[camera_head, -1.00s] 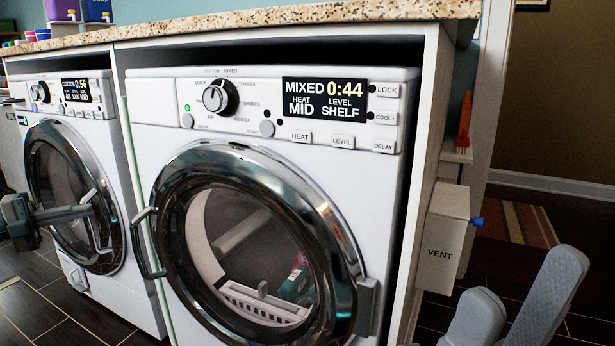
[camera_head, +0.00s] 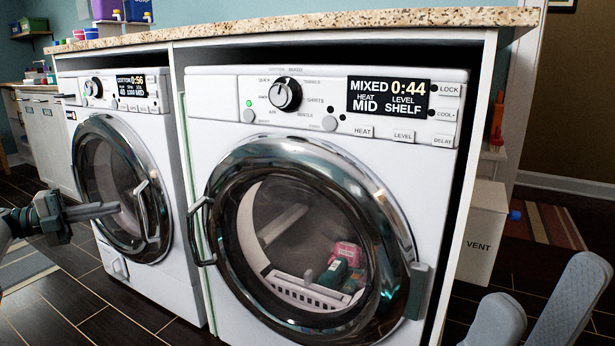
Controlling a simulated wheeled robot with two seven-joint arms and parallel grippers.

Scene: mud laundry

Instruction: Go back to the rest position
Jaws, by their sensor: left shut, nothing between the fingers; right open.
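My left gripper (camera_head: 92,211) is at the left, in front of the left washing machine (camera_head: 120,150). Its fingers are shut and empty, pointing right. My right gripper (camera_head: 540,312) is at the bottom right corner, open and empty, its two grey fingers apart. It is to the right of the dryer (camera_head: 230,125), apart from it. The dryer door (camera_head: 385,280) is shut, and its display reads MIXED 0:44. A white rack with pink and green items (camera_head: 345,262) shows through the glass.
A speckled countertop (camera_head: 330,22) runs above both machines. A white VENT box (camera_head: 481,230) stands right of the dryer, with a red brush (camera_head: 497,120) above it. Cabinets (camera_head: 42,130) are at the far left. Dark tiled floor (camera_head: 70,305) is open in front.

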